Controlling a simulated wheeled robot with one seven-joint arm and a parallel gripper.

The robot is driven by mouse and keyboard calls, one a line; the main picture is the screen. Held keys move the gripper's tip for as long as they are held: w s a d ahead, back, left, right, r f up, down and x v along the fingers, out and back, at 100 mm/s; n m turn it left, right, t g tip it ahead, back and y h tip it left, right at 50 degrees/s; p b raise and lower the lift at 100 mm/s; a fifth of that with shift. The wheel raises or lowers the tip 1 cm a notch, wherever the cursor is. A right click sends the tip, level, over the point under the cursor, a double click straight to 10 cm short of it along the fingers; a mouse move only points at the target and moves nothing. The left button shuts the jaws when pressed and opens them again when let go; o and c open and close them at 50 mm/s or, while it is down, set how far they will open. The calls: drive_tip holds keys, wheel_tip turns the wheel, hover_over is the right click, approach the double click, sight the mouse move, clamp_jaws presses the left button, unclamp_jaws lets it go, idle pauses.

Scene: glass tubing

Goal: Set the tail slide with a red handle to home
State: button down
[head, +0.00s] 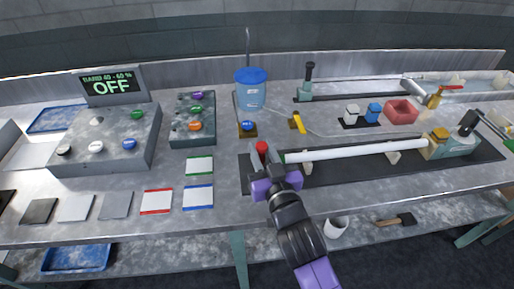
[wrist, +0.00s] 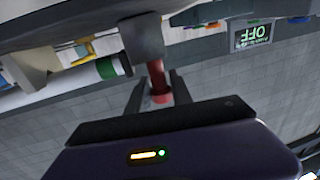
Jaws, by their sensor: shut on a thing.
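The tail slide's red handle (head: 261,147) stands at the left end of the long dark base plate (head: 330,176). It also shows in the wrist view (wrist: 157,78), upside down, between my fingers. My gripper (head: 264,162) is shut on the red handle; the gripper also shows in the wrist view (wrist: 155,95). The slide's body is mostly hidden behind my gripper. A white glass tube (head: 350,151) with a green band at its left end lies along the base plate, on supports. Its left end is just right of the handle, and I cannot tell if it touches the slide.
A blue-lidded container (head: 251,90) stands behind the handle. A blue knob (head: 247,126) and a yellow lever (head: 298,123) are close behind the plate. Framed pads (head: 199,196) lie to the left. A sign reading OFF (head: 112,86) stands at the back left.

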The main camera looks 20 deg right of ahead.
drive_tip(key=shift+s+d, duration=0.15)
drive_tip(key=shift+d, duration=0.45)
drive_tip(key=c, duration=1.3)
unclamp_jaws()
drive_tip(key=s, duration=0.5)
drive_tip(key=s+a+b, duration=0.1)
drive_tip(key=s, duration=0.1)
drive_tip(key=shift+s+f, duration=0.1)
drive_tip(key=shift+s, duration=0.3)
